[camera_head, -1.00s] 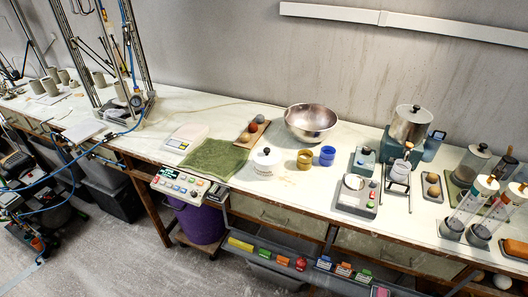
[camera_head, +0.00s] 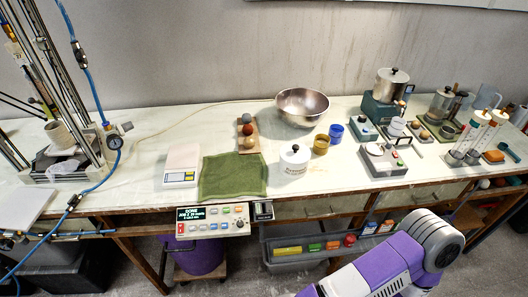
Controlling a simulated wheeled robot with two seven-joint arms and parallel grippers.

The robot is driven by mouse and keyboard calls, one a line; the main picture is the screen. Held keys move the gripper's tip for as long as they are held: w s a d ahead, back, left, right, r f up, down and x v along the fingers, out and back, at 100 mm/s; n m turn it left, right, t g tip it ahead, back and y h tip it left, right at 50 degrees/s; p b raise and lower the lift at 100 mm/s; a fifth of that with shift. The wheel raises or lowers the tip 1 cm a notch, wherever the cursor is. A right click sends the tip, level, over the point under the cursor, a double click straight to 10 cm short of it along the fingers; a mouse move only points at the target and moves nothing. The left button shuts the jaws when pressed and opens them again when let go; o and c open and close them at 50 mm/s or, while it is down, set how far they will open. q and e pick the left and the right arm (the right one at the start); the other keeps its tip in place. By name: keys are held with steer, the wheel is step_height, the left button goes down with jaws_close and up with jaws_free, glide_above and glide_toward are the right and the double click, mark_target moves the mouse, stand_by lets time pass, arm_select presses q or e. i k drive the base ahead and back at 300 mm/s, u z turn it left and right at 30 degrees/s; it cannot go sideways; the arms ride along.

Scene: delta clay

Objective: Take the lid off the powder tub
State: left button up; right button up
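The powder tub (camera_head: 294,165) is most likely the white round tub with dark lettering on its front, standing near the table's front edge. Its white lid (camera_head: 295,153) with a dark knob sits on top. My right arm, purple and white, comes in at the bottom right, well in front of and below the table. Its gripper is outside the picture. My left gripper is not in view.
A green cloth (camera_head: 233,176) lies left of the tub. A yellow cup (camera_head: 321,145) and a blue cup (camera_head: 336,132) stand close on its right. A steel bowl (camera_head: 302,106) is behind. A control panel (camera_head: 213,221) hangs at the front edge.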

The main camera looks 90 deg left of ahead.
mark_target(296, 153)
steer(key=u, duration=1.5)
